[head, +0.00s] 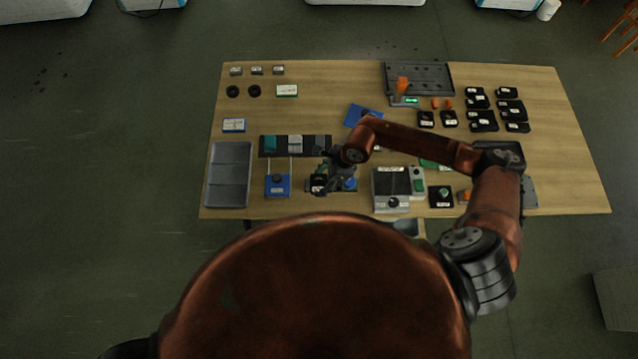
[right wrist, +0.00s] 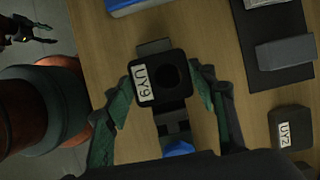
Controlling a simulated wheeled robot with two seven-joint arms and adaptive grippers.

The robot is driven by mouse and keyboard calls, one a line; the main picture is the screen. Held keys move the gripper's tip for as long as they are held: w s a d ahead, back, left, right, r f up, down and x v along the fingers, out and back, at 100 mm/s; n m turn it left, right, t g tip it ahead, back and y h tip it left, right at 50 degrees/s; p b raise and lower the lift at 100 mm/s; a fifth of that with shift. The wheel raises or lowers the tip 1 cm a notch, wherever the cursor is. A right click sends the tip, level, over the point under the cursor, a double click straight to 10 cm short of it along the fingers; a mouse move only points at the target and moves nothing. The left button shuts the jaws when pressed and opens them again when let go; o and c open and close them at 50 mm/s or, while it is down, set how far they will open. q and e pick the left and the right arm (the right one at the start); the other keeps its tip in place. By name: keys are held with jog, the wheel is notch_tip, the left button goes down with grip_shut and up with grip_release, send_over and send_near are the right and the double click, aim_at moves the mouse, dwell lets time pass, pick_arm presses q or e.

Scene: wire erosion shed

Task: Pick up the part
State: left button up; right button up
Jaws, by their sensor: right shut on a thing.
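The part between my right fingers is a black block with a round dark recess and a white label reading UY9, in the right wrist view (right wrist: 172,74). It also shows in the head view (head: 318,183), partly covered by the gripper. My right gripper (right wrist: 168,90) is shut on it, with one green-grey finger at each side. In the head view the right gripper (head: 333,178) is at the front middle of the table. I cannot tell whether the part is clear of the table. My left gripper (right wrist: 32,38) shows small at the upper left of the wrist view, away from the part.
A black block labelled UY2 (right wrist: 290,132) stands to the right in the wrist view. A black strip (head: 265,147) with several blocks lies behind. A blue fixture (head: 278,187) stands left, a grey device (head: 392,184) right. A grey tray (head: 229,174) is at the left edge.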

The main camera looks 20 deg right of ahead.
jog(key=c, duration=0.5)
jog(key=shift+r, duration=0.15)
